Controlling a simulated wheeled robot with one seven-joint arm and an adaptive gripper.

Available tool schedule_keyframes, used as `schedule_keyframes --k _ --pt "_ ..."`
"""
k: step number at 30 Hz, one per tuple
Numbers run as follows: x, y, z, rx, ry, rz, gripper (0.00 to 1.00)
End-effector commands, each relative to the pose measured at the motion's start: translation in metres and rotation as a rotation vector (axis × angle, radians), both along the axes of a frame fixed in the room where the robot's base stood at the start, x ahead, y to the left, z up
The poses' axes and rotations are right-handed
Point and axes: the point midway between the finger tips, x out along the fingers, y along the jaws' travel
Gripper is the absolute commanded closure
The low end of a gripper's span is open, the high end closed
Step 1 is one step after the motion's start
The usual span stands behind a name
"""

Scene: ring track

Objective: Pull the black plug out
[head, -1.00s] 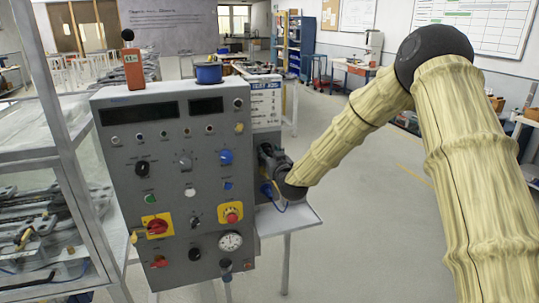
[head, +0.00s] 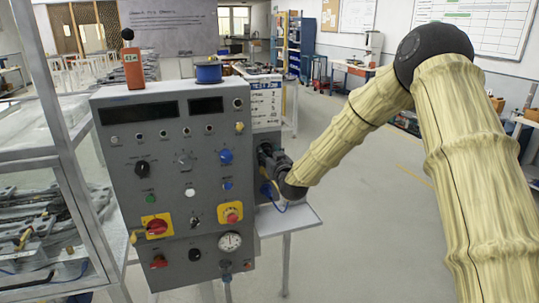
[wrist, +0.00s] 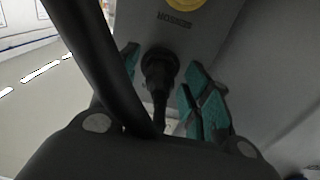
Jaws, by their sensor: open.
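The black plug (wrist: 160,72) sits in the grey side face of the control box (wrist: 202,35), with its dark cord hanging down from it. In the wrist view my gripper (wrist: 163,75) is open, with one teal-padded finger on each side of the plug. I cannot tell whether either pad touches it. In the head view my gripper (head: 268,160) is at the right side of the control box (head: 122,181), and the plug cannot be made out there.
A thick black band (wrist: 98,65) crosses the wrist view's left part. A glazed frame stands at left. The floor at right is open.

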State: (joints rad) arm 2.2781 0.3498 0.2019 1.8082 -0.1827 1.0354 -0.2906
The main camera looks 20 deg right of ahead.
Motion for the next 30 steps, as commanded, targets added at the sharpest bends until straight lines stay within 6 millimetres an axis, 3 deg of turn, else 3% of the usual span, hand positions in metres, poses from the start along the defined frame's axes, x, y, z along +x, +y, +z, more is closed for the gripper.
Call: schedule_keyframes --k 15,23,30 --pt "0.0000 0.0003 0.0000 0.000 0.000 0.000 0.52" --pt "0.0000 0.0003 0.0000 0.000 0.000 0.000 0.97" --pt "-0.0009 0.0003 0.0001 0.000 0.000 0.000 1.00"
